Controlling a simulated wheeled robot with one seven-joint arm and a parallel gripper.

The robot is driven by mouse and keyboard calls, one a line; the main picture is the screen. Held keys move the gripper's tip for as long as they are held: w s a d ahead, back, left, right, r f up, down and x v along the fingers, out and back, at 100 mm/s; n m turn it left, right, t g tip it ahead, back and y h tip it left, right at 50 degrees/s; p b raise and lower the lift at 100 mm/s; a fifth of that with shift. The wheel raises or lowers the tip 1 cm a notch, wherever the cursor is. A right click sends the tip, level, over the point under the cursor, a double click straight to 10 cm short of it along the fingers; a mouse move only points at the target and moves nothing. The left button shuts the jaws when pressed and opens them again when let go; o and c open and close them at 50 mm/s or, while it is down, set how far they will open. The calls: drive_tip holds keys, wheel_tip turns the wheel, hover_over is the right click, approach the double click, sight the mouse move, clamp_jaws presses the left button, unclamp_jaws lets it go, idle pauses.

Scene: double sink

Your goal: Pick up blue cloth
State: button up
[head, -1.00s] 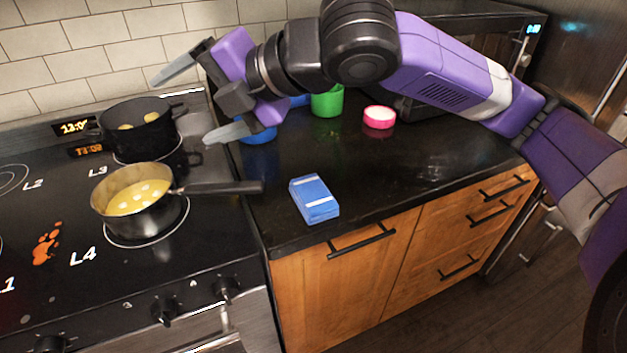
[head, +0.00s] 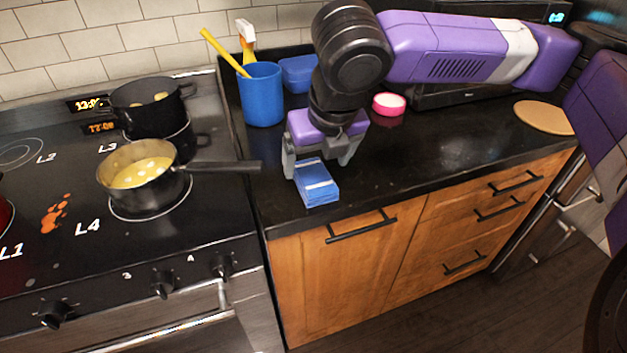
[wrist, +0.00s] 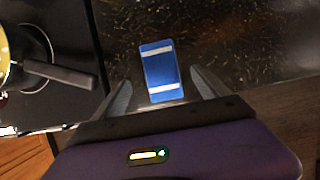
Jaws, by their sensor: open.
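The blue cloth (head: 317,187) is a small folded block with white bands, lying on the black countertop near its front edge. My gripper (head: 318,172) is pointed down just above and behind the cloth, with its fingers open. In the wrist view the cloth (wrist: 161,72) lies between and beyond the two open fingertips of my gripper (wrist: 160,82), with a gap on both sides. I cannot tell the exact height of the fingers over the counter.
A saucepan (head: 143,200) on the stove at left points its handle (head: 225,167) over the counter. A black pot (head: 150,120) stands behind it. A blue utensil cup (head: 262,97), a blue container (head: 297,74) and a pink-rimmed container (head: 389,104) stand at the back. The counter's right side is mostly clear.

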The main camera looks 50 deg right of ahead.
sight(314, 175)
drive_tip(key=x, duration=0.5)
drive_tip(key=shift+d+f+b, duration=0.1)
drive_tip(key=shift+f+b, duration=0.05)
drive_tip(key=shift+b, duration=0.15)
